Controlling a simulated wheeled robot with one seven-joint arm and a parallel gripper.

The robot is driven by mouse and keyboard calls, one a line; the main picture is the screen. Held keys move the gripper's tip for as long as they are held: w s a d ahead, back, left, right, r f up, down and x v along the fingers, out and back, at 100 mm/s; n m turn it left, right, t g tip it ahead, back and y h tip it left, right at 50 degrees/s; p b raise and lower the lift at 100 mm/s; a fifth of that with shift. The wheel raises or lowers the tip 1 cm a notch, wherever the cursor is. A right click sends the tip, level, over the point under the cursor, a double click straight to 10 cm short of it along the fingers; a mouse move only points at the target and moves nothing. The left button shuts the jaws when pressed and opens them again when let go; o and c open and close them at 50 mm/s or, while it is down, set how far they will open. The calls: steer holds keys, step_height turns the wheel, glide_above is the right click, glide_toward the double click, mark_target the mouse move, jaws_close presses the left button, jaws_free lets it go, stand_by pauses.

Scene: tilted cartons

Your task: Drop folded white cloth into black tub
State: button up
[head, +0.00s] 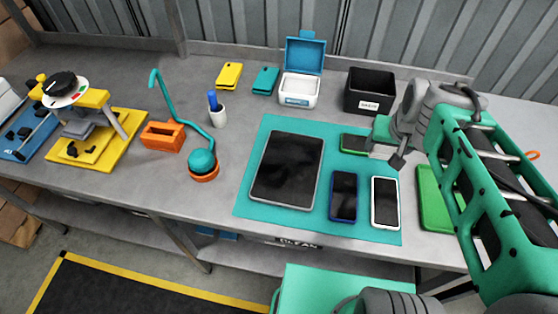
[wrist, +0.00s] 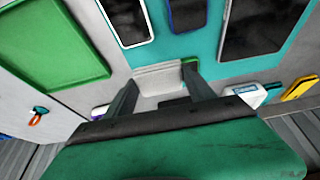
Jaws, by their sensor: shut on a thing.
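The folded white cloth (head: 381,151) is at the upper right of the teal mat, partly hidden by my gripper (head: 387,148). In the wrist view the cloth (wrist: 160,77) sits between the two dark fingers of my gripper (wrist: 163,90), which is shut on it. I cannot tell whether the cloth is clear of the surface. The black tub (head: 368,105), open-topped with a white label, stands upright on the table behind the cloth, apart from it. In the wrist view my gripper's body hides most of that area.
The teal mat (head: 276,208) holds a tablet (head: 287,168) and several phones. A green tray (head: 432,200) lies right of the mat. A white box with an open blue lid (head: 299,90) stands left of the tub. Grey table shows between mat and tub.

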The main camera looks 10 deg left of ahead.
steer(key=w+r+m+p, duration=0.1)
steer(key=w+r+p, duration=0.15)
steer(key=w, duration=0.45)
steer(key=w+r+p, duration=0.1)
steer(key=w+r, duration=0.3)
steer(key=w, duration=0.4)
steer(key=w+f+m+p, duration=0.1)
steer(key=w+m+p, duration=0.15)
steer(key=w, duration=1.35)
steer(key=shift+n+h, duration=0.45)
steer(key=shift+h, duration=0.05)
step_height(320, 180, down, 7)
steer(key=b, duration=0.4)
steer(key=shift+s+a+r, duration=0.15)
steer(key=o, duration=1.4)
steer(key=b+v, duration=0.1)
steer(key=v, duration=0.7)
